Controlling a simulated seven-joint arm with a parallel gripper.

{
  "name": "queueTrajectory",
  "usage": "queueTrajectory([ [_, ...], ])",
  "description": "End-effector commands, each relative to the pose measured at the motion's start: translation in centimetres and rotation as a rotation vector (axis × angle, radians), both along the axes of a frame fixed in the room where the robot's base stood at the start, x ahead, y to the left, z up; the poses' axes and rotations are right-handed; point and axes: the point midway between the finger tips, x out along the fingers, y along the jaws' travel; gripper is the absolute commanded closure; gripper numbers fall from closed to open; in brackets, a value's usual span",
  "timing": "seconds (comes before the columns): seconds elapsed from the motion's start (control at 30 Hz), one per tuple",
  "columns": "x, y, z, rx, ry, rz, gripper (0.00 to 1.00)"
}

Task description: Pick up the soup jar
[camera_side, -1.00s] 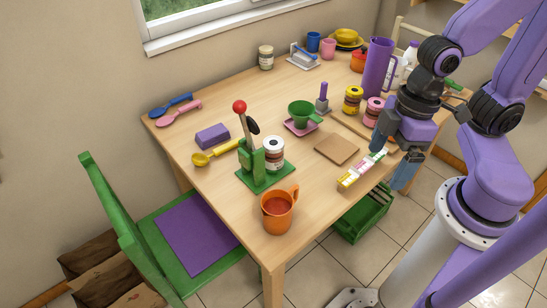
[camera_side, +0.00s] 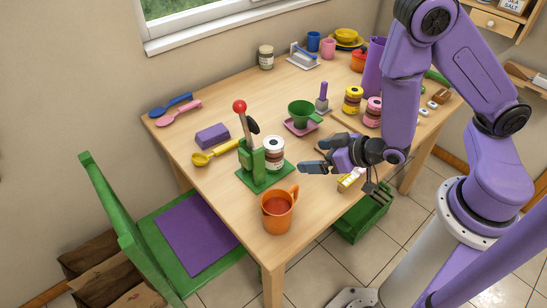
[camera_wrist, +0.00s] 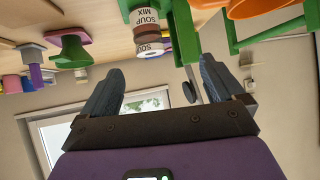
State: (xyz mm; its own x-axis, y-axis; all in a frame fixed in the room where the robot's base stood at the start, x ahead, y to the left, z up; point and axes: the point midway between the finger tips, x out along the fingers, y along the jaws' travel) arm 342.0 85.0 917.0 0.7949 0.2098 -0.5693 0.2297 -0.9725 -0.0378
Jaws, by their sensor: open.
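The soup jar (camera_side: 273,153) stands upright beside the green press with the red knob (camera_side: 251,160), on or close to its base. In the wrist view the jar (camera_wrist: 147,30) appears upside down at the top, its label reading "SOUP MIX". My gripper (camera_side: 319,156) is open and empty, lying roughly level to the right of the jar with its fingers toward it. In the wrist view the jar shows beyond the open fingers (camera_wrist: 160,70), apart from them.
An orange jug (camera_side: 277,215) stands at the front edge. A green funnel (camera_side: 302,113) on a pink dish is behind my gripper. Another jar (camera_side: 265,57) stands at the back near the window. A yellow scoop (camera_side: 213,154) and purple block (camera_side: 212,136) lie left of the press.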

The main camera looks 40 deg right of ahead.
Motion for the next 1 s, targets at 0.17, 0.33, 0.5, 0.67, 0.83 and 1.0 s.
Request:
queueTrajectory([
  [0.17,0.7,-1.6,0.0,-0.015,-0.093,-0.036,0.05],
  [0.33,1.2,-1.8,-0.1,-0.017,-0.114,-0.039,0.05],
  [0.5,2.1,-1.6,-0.6,-0.017,-0.113,-0.037,0.05],
  [0.67,2.9,-1.3,-1.1,-0.015,-0.112,-0.038,0.05],
  [0.83,3.8,-1.2,-1.6,-0.016,-0.112,-0.037,0.05],
  [1.0,4.6,-1.0,-2.0,-0.016,-0.111,-0.037,0.05],
])
